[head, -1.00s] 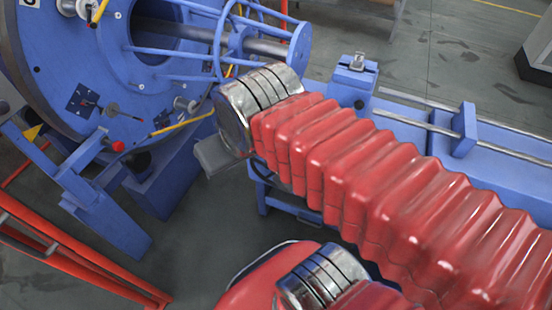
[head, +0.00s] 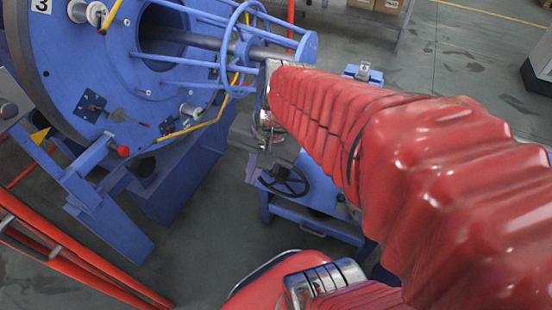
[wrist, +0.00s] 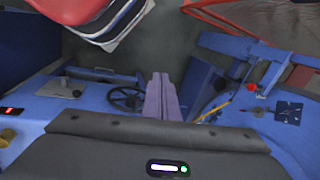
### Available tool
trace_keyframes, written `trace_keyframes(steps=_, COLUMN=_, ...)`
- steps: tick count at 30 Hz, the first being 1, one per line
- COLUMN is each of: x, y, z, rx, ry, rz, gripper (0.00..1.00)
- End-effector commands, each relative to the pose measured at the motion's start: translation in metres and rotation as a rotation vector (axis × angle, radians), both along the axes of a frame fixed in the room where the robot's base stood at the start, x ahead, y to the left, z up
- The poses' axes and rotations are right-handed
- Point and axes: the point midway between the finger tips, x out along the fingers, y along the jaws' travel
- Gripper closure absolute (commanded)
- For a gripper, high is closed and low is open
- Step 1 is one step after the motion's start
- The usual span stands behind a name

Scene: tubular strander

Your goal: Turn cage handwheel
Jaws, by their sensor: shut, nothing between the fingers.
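A dark spoked handwheel (head: 284,182) sits at the near end of the blue machine bed, below my gripper in the head view. It also shows in the wrist view (wrist: 127,98), just left of the fingers, with part of its rim close to them. My gripper (wrist: 160,78) is shut and empty, its fingers together and pointing away from the wrist camera. In the head view the grey gripper hangs at the end of my red-sleeved arm, above and left of the wheel. I cannot tell whether the fingers touch the wheel.
The large blue disc (head: 75,75) with bobbins and the blue tubular cage (head: 190,75) stand at the left, close to my arm. A red rail (head: 75,262) is at lower left. Open grey floor (head: 205,225) lies between the disc stand and the bed.

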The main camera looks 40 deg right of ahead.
Motion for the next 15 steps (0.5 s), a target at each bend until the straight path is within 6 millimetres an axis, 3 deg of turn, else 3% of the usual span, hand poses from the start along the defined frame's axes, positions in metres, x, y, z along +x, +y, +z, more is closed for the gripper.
trace_keyframes(steps=15, x=0.013, y=-0.056, z=-0.064, rx=0.493, ry=0.367, rz=-0.921, gripper=1.00)
